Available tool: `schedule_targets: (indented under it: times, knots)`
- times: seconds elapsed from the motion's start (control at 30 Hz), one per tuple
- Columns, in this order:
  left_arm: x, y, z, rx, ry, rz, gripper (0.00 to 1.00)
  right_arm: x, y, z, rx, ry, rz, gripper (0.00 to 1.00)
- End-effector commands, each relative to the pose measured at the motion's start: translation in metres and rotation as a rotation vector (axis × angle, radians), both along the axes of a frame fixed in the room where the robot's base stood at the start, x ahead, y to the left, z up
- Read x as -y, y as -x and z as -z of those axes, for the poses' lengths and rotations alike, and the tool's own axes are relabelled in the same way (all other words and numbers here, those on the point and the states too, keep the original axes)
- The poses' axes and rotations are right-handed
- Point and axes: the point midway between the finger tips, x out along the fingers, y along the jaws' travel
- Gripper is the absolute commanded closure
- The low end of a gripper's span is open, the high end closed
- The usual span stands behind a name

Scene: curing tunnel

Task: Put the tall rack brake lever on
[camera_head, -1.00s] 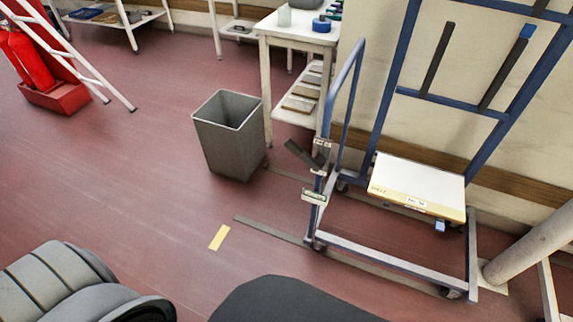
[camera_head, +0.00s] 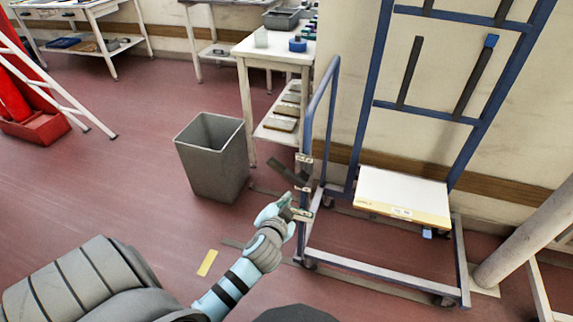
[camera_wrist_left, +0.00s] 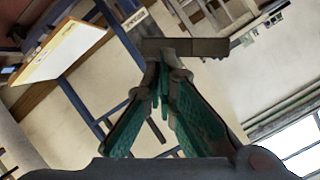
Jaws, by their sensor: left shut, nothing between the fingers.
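The tall rack (camera_head: 320,120) is a blue wheeled frame at the right in the head view. A dark lever (camera_head: 288,172) sticks out at a slant from its near left post, toward the bin. My left gripper (camera_head: 291,208) is at that post, just below the lever in the picture, with its fingers shut and empty. In the left wrist view a dark flat bar (camera_wrist_left: 185,47), apparently the lever, lies across just beyond the fingertips (camera_wrist_left: 160,80). I cannot tell whether they touch. My right gripper is not in view.
A grey bin (camera_head: 212,165) stands left of the rack. A white table (camera_head: 265,50) with a lower shelf is behind it. A white-topped board (camera_head: 402,194) sits on the rack. A pale pipe (camera_head: 525,240) is at the right.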

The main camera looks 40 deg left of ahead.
Motion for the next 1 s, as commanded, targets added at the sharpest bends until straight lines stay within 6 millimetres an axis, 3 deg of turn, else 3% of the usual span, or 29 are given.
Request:
schedule_targets:
  times: [0.03, 0.1, 0.2, 0.37, 0.7, 0.83, 1.0]
  knots:
    - [-0.003, -0.006, -0.039, 0.076, -0.029, -0.016, 1.0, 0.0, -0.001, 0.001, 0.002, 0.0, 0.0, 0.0]
    - [-0.006, -0.008, -0.075, 0.148, -0.055, -0.037, 1.0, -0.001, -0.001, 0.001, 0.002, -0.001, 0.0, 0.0]
    - [-0.01, -0.012, -0.092, 0.182, -0.068, -0.047, 1.0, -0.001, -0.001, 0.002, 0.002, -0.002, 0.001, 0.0]
    - [-0.02, -0.033, -0.087, 0.184, -0.069, -0.046, 1.0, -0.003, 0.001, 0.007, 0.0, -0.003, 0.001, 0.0]
    - [-0.053, -0.097, -0.07, 0.182, -0.066, -0.046, 1.0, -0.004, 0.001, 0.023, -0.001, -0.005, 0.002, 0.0]
    - [-0.065, -0.091, -0.049, 0.177, -0.068, -0.045, 1.0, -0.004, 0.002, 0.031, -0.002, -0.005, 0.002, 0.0]
    - [-0.073, -0.088, -0.039, 0.179, -0.065, -0.044, 1.0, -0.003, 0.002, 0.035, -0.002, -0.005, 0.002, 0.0]
